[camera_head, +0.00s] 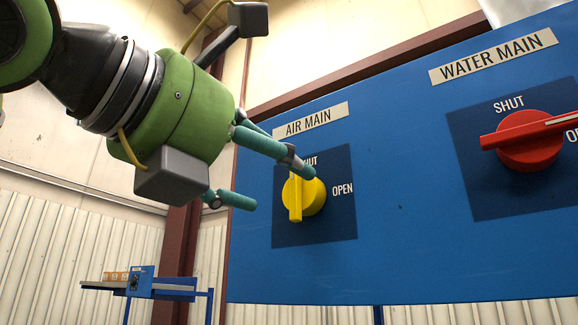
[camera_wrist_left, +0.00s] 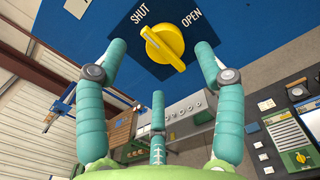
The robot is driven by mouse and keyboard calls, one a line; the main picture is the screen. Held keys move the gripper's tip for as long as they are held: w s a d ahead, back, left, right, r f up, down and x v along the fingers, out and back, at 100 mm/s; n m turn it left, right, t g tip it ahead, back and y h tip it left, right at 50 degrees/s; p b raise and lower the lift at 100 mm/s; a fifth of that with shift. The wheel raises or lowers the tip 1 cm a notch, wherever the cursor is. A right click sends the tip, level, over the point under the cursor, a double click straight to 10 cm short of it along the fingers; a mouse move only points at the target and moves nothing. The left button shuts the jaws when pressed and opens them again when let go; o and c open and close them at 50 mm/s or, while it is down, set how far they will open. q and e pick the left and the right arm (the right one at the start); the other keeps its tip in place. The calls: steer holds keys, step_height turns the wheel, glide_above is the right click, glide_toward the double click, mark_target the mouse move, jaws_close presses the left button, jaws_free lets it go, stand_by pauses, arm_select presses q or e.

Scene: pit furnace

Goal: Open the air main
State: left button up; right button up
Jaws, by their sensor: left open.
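The yellow AIR MAIN knob (camera_head: 315,197) is on a dark blue square of the blue panel, with SHUT above and OPEN to its right. In the left wrist view the knob (camera_wrist_left: 172,44) has its white mark toward SHUT. My left gripper (camera_head: 281,188) comes in from the left, open, with one fingertip overlapping the knob's top and part of the SHUT label in the head view. In the left wrist view the knob shows between and beyond the spread fingers of the gripper (camera_wrist_left: 160,58). Contact cannot be told. My right gripper is not in view.
The red WATER MAIN knob (camera_head: 528,150) is to the right on the same panel (camera_head: 400,245), its white line toward OPEN. A small blue stand (camera_head: 141,283) with orange boxes is at lower left. The panel between the knobs is clear.

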mark_target(294, 188)
arm_select(q)
steer(key=shift+p+x, duration=0.3)
steer(key=shift+x, duration=0.6)
steer(key=x, duration=0.3)
steer(key=shift+w+d+f+p, duration=0.2)
steer(key=shift+d+p, duration=0.15)
steer(key=shift+w+f, duration=0.1)
steer(key=shift+s+a, duration=0.15)
steer(key=shift+s, duration=0.05)
steer(key=shift+c, duration=0.4)
steer(key=c, duration=0.6)
steer(key=shift+a, duration=0.1)
steer(key=c, duration=0.4)
steer(key=shift+s+m, duration=0.1)
steer(key=shift+m, duration=1.6)
steer(key=m, duration=0.4)
steer(key=shift+m, duration=0.3)
steer(key=m+p, duration=0.1)
steer(key=m, duration=0.2)
steer(key=shift+m, duration=0.3)
steer(key=m, duration=0.4)
steer(key=shift+p, duration=0.4)
steer(key=shift+m, duration=1)
steer(key=shift+f+m, duration=0.1)
steer(key=shift+m, duration=0.2)
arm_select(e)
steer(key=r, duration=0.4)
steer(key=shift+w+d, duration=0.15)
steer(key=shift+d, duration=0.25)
